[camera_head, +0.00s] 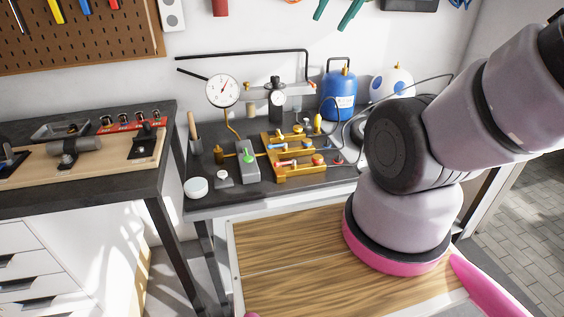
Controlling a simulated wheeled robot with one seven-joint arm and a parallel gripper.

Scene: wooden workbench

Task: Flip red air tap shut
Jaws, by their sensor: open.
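A brass-yellow manifold (278,146) with several small coloured taps and fittings lies on the dark workbench (232,197). My gripper is out of view; my arm rises at the right and leaves the picture at the upper right edge.
A grey block with a green button (247,158) stands left of the manifold. A dial gauge (222,90) and a blue tank (340,94) stand behind. A white round pot (196,188) sits at the front left. A thin grey hose curves at the right.

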